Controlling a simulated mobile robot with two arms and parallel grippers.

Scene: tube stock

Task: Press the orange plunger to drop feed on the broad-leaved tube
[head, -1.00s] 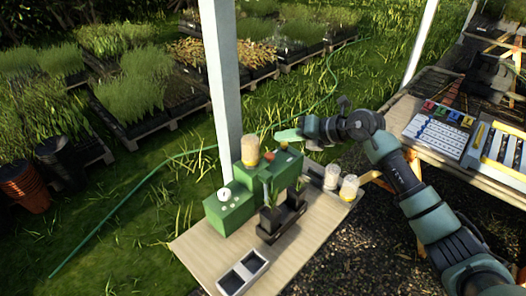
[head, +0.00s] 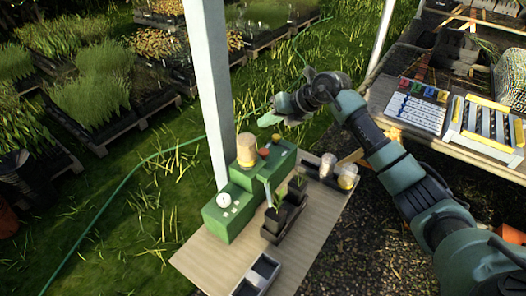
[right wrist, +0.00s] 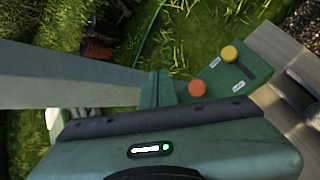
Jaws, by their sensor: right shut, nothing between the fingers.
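A green dispenser (head: 229,211) stands on a small wooden table. Its orange plunger (head: 264,153) sits on top beside a tan-filled hopper (head: 247,152), and also shows in the right wrist view (right wrist: 197,89). Two dark tubes with plants, a front one (head: 274,221) and a back one (head: 296,194), stand in a black rack before the dispenser. Which is broad-leaved is too small to tell surely. My right gripper (head: 268,119) is shut and empty, above and behind the plunger, apart from it. My left gripper is out of view.
A yellow knob (head: 277,138) sits beside the plunger. A white dial (head: 223,200) is on the dispenser's lower left part. A white post (head: 208,90) rises close behind. Clear jars (head: 347,178) stand at right, and a two-well tray (head: 257,274) is at the front.

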